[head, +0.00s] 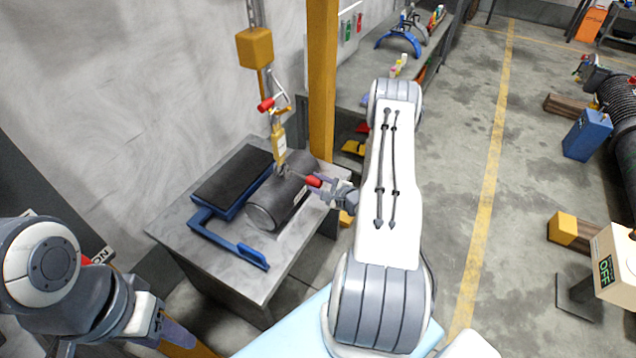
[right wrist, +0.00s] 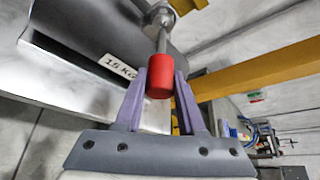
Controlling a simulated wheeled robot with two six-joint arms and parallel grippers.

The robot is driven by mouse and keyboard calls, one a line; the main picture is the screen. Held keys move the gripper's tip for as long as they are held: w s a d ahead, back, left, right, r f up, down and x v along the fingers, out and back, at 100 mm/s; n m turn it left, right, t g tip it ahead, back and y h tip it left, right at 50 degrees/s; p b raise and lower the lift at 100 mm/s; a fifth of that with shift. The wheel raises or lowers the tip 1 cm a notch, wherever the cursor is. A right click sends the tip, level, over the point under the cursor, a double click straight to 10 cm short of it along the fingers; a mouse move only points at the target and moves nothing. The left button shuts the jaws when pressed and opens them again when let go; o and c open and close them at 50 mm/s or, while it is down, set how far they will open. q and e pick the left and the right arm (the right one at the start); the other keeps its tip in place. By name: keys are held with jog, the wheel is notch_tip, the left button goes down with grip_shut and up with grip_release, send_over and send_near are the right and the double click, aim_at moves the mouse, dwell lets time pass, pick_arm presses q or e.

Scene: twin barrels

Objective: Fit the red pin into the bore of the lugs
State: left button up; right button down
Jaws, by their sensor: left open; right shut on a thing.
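The red pin (head: 313,181) is held by my right gripper (head: 323,185) beside the top of the dark barrel (head: 268,207). In the right wrist view the pin's red grip (right wrist: 159,80) sits between the purple fingers of my right gripper (right wrist: 160,92). Its grey shank points at the round metal lugs (right wrist: 159,17). The tip meets or overlaps the lugs there; I cannot tell how far it is in the bore. In the head view the lugs (head: 283,171) are small, below the yellow hoist hook block (head: 279,143). My left gripper (head: 178,335) is open and empty at lower left.
A hoist chain with a yellow block (head: 255,47) hangs above. A yellow post (head: 322,80) stands close behind. The floor at right is mostly open.

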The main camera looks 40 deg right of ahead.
aim_at(298, 175)
jog(key=shift+w+a, duration=0.45)
jog(key=shift+w, duration=0.65)
jog(key=shift+w+a, duration=0.5)
jog(key=shift+w, duration=0.6)
jog(key=shift+w+a, duration=0.45)
jog(key=shift+w, duration=0.65)
jog(key=shift+c, duration=2.1)
grip_release()
jog(key=v, duration=0.9)
jog(key=shift+s+r, duration=0.1)
jog(key=shift+s, duration=0.05)
jog(key=shift+s+r, duration=0.2)
jog(key=shift+s, duration=0.25)
jog(key=shift+w, duration=0.1)
